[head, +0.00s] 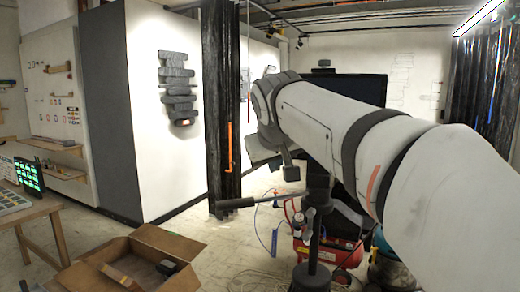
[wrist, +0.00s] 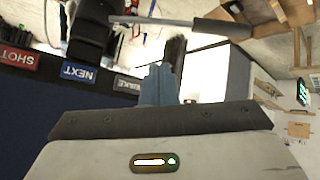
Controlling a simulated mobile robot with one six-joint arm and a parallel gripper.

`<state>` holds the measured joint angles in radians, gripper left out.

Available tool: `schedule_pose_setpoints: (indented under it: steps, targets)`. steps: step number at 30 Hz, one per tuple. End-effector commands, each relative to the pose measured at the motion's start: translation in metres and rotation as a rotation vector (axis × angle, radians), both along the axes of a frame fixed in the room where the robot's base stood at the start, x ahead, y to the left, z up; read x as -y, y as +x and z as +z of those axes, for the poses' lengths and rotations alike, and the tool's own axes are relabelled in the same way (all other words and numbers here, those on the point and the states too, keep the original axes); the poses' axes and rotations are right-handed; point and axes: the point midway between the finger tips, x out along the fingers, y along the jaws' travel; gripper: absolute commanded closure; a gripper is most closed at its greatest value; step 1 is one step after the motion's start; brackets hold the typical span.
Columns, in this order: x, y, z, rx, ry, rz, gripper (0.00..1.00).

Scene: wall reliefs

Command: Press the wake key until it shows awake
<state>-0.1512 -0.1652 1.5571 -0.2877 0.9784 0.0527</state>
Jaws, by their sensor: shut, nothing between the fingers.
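In the wrist view, upside down, a grey key lettered WAKE (wrist: 127,84) sits at the edge of a dark panel (wrist: 35,105), in a row with a blue NEXT key (wrist: 78,72) and a red SHOT key (wrist: 17,58). My gripper (wrist: 158,68) has its blue-grey fingers together, empty, beside the WAKE key in the picture. The fingers partly cover that end of the row; I cannot tell whether they touch the key. No awake sign is readable. In the head view a dark screen (head: 352,88) stands behind my arm, which hides the gripper's fingers.
A black column (head: 220,100) stands left of my arm. A stand with a long handle (head: 237,203) and a red machine (head: 325,250) are below it. An open cardboard box (head: 130,262) lies at lower left. Floor between the box and stand is partly clear.

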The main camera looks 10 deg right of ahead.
Motion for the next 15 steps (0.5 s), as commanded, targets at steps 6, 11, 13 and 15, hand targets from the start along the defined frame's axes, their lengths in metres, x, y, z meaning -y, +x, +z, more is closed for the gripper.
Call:
schedule_pose_setpoints:
  steps: [6,11,13,15]
  targets:
    - [-0.0012,0.0009,0.0025,0.005,-0.001,0.003,1.00]
    - [-0.0014,0.0010,0.0023,0.004,-0.001,0.004,1.00]
    - [-0.0007,0.0024,0.0025,0.003,-0.001,0.003,1.00]
    - [0.0009,0.0056,0.0030,0.003,-0.001,0.003,1.00]
